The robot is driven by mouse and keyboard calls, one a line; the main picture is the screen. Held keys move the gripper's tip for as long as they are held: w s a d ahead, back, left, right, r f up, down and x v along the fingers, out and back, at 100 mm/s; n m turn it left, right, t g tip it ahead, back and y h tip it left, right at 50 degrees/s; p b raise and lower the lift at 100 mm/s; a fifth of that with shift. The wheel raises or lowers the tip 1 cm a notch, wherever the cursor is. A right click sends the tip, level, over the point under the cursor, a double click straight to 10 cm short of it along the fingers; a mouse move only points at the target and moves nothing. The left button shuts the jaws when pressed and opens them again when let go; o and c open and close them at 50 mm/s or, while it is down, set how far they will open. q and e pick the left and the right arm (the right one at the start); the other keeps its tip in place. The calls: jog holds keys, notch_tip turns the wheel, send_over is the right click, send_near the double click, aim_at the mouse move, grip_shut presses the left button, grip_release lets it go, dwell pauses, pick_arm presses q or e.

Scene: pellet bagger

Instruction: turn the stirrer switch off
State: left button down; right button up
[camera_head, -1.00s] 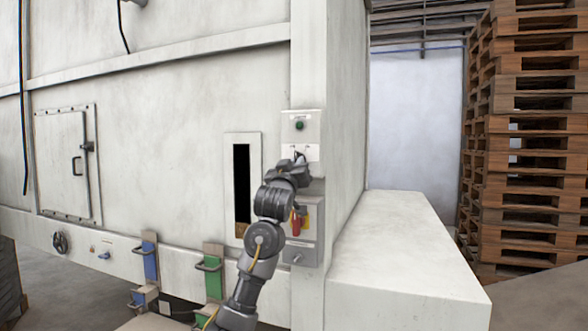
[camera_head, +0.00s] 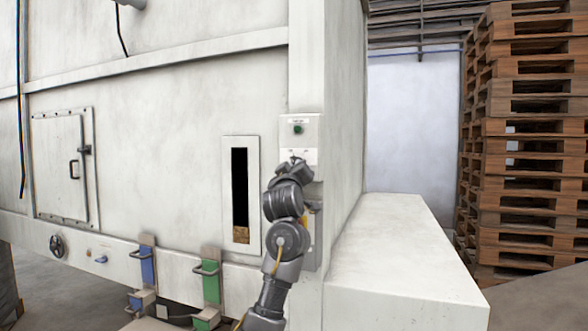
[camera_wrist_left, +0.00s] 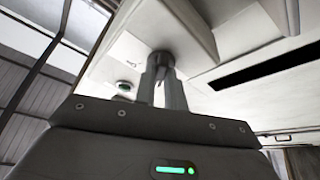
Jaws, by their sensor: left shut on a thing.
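In the left wrist view, my gripper (camera_wrist_left: 161,80) is shut on a small dark switch lever (camera_wrist_left: 162,73) with a round dark base (camera_wrist_left: 160,58). The head view mostly hides this switch behind the gripper. Its lettering is too small to read. My right gripper is not in view.
A narrow sight window (camera_head: 240,195) is left of my arm. Blue (camera_head: 147,265) and green (camera_head: 211,285) handled parts are below it. A white block (camera_head: 400,250) juts out at right. Stacked pallets (camera_head: 520,150) stand behind it.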

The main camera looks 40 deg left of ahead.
pick_arm(q)
jog(key=shift+r, duration=0.1)
jog(key=c, duration=1.5)
grip_release()
jog(key=shift+o, duration=0.2)
jog(key=b+v, duration=0.2)
jog(key=v, duration=0.9)
jog(key=shift+b, duration=0.3)
jog(key=shift+a, duration=0.1)
